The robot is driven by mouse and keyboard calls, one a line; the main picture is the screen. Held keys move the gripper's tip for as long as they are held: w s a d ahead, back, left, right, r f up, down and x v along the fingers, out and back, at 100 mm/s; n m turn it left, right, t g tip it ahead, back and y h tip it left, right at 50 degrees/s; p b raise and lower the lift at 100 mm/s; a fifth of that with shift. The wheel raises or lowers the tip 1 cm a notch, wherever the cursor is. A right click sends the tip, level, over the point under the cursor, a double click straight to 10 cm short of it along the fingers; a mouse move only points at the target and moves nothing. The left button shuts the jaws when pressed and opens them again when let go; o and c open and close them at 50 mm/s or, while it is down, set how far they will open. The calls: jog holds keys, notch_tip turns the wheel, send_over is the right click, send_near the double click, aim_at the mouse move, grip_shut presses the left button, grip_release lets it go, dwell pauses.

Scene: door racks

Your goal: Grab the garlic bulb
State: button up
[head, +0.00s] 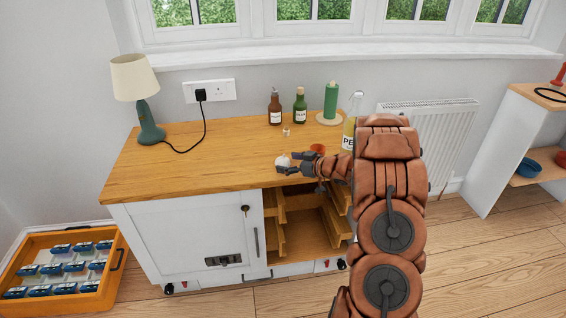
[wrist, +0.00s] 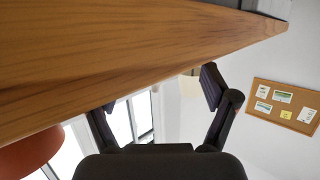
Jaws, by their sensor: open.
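The garlic bulb (head: 282,160) is a small whitish round thing on the wooden cabinet top, near its front edge. My gripper (head: 294,163) is just right of it in the head view, with its dark fingers apart and pointing toward it. I cannot tell from this view whether a finger touches the bulb. In the wrist view my gripper (wrist: 160,107) has its two fingers spread wide with nothing held between them. The garlic bulb does not show in the wrist view.
The cabinet top (head: 225,160) bears a lamp (head: 146,122), a brown bottle (head: 275,108), a green bottle (head: 299,107), a green candle-like cylinder (head: 331,100) and a clear bottle (head: 350,128). A reddish cup (head: 317,149) stands close behind my gripper. An open compartment (head: 300,235) lies below.

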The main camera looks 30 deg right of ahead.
jog(key=x, duration=0.2)
jog(key=shift+w+a+f, duration=0.1)
jog(key=shift+w+f, duration=0.05)
jog(key=shift+w, duration=0.2)
jog(key=c, duration=1.2)
notch_tip(320, 180, up, 3)
jog(key=shift+r, duration=0.25)
jog(key=s+a, duration=0.3)
jog(key=s, duration=0.1)
jog(key=s+a+r+b, duration=0.1)
jog(key=s+a, duration=0.2)
jog(key=s, duration=0.1)
jog(key=s+a, duration=0.3)
jog(key=s, duration=0.2)
jog(key=shift+a+r, duration=0.2)
jog(key=shift+r, duration=0.05)
